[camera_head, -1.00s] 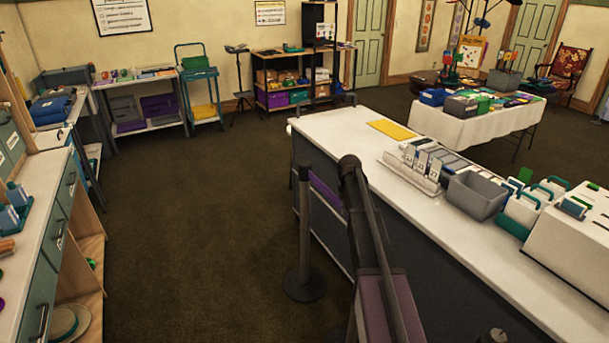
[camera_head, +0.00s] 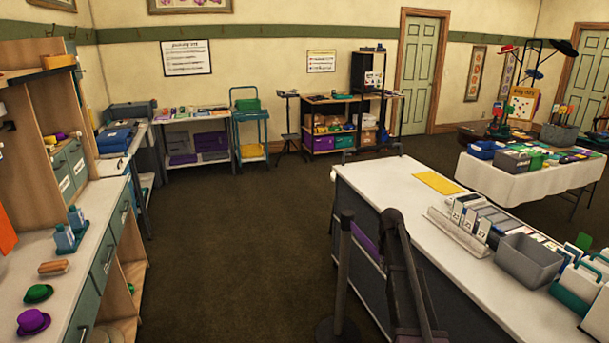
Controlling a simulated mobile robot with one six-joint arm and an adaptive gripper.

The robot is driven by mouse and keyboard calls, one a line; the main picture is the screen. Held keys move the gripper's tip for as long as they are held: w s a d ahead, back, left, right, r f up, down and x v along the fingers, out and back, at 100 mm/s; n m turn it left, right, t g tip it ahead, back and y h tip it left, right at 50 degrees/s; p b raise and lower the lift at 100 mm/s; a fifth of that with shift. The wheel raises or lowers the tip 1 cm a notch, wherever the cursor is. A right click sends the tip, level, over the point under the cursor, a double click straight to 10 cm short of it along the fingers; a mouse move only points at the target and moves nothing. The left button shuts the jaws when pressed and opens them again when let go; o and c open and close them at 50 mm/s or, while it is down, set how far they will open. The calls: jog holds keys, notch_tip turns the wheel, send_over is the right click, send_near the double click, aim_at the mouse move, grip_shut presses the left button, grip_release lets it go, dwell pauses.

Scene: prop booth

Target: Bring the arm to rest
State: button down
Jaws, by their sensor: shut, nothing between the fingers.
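My gripper is not in view, and no part of my arm can be made out for sure. What it holds and how it is posed cannot be seen from this view. The task names no other object.
A white-topped counter (camera_head: 400,185) with a grey bin (camera_head: 528,258) stands at right. Before it are a dark post (camera_head: 343,270) and a dark slanted frame (camera_head: 405,270). A left workbench (camera_head: 60,285) holds hats (camera_head: 33,321). The dark carpet (camera_head: 235,240) between is clear.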

jog(key=s+a+n, duration=0.1)
jog(key=s+a, duration=0.7)
jog(key=s, duration=0.5)
jog(key=s+a+n, duration=0.1)
jog(key=s+a, duration=0.7)
jog(key=s, duration=0.6)
jog(key=shift+s+n, duration=0.15)
jog(key=shift+n, duration=0.15)
